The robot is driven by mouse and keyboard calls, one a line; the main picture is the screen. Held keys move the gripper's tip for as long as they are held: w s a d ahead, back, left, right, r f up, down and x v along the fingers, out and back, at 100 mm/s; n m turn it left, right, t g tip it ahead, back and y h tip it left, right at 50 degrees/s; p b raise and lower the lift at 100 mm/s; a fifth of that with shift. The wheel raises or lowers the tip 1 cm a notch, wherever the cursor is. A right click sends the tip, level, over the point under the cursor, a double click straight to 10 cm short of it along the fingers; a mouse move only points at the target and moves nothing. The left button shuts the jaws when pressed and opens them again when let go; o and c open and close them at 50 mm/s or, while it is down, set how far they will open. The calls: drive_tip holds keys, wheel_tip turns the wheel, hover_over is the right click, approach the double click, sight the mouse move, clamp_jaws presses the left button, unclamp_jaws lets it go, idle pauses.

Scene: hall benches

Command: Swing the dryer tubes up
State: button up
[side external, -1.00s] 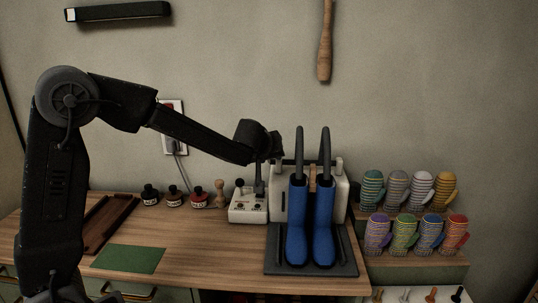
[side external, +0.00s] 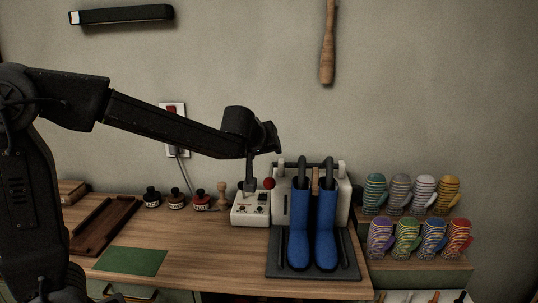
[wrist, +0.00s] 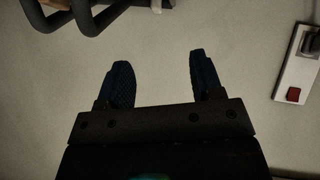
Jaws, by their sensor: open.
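The white boot dryer (side external: 343,205) stands on the bench with a pair of blue boots (side external: 300,220) in front of it. Its two dark tubes (side external: 302,172) rise just out of the boot tops and bend over; their lower parts are hidden. The tubes also show at the top left of the wrist view (wrist: 95,18). A red ball knob (side external: 269,183) is at the dryer's left side. My gripper (side external: 250,186) is open and empty, left of the knob and apart from it, above the small control box. Its two spread fingers show in the wrist view (wrist: 160,62).
The white control box (side external: 250,209) sits left of the dryer, beside a wooden stamp and several ink bottles (side external: 176,200). Striped mittens (side external: 408,234) stand on a stepped rack at right. A wall socket (side external: 174,117) with a cable is behind my arm.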

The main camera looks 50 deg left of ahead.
drive_tip(key=v, duration=0.5)
drive_tip(key=shift+s+d+r, duration=0.15)
drive_tip(key=shift+s+r, duration=0.05)
drive_tip(key=shift+s, duration=0.05)
